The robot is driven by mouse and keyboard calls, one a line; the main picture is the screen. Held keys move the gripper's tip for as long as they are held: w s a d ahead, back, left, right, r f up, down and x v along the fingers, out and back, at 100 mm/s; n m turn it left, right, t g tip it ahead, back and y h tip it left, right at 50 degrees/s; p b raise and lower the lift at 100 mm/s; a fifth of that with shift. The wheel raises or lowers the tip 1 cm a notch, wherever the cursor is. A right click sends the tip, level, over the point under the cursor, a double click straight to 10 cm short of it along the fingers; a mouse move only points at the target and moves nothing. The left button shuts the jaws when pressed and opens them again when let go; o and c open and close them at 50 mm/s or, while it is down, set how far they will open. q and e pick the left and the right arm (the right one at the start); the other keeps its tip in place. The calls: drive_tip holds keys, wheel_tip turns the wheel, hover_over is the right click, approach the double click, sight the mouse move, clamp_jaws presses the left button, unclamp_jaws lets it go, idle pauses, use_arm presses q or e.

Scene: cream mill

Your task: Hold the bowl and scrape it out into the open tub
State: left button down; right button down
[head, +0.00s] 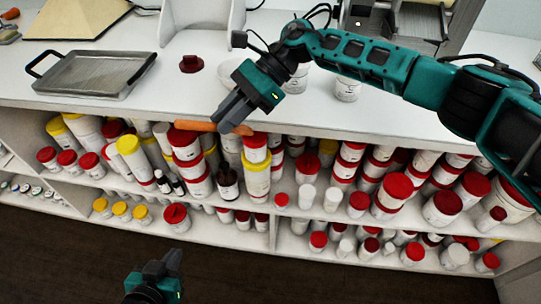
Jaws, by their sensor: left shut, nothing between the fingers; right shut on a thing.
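My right gripper (229,117) reaches over the counter's front edge and is shut on an orange stick-like thing (193,125), perhaps a scraper's handle. Its other end is not clear. A pale rounded rim, probably the bowl (226,76), shows on the counter behind my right gripper, which hides much of it. A white labelled tub (347,90) stands on the counter below my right forearm. Another white labelled container (297,82) stands left of it, partly covered by my wrist. Their tops are hidden. My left gripper (172,264) is shut and empty, low in front of the shelves.
A red lid-like piece (192,64) lies on the white counter (165,95). A grey metal tray (92,75) with handles is at the left. Shelves below hold many red- and yellow-lidded jars (257,175). Dark floor is clear in front.

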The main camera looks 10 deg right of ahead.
drive_tip(key=w+a+r+m+t+y, duration=0.2)
drive_tip(key=w+r+m+t+y, duration=0.2)
drive_tip(key=w+r+m+t, duration=0.5)
drive_tip(key=w+d+r+m+t+h, duration=0.3)
drive_tip(key=w+d+m+t+h, duration=0.2)
drive_tip(key=w+m+t, duration=0.45)
drive_tip(key=shift+s+f+n+t, duration=0.25)
drive_tip(key=shift+f+n+t, duration=0.1)
drive_tip(key=shift+f, duration=1.05)
drive_tip(key=shift+s+f+n+t, duration=0.25)
drive_tip(key=shift+f+t, duration=0.1)
drive_tip(key=shift+f, duration=1)
drive_tip(key=shift+s+f+n+t, duration=0.25)
drive_tip(key=shift+f+t, duration=0.1)
drive_tip(key=shift+f, duration=1.05)
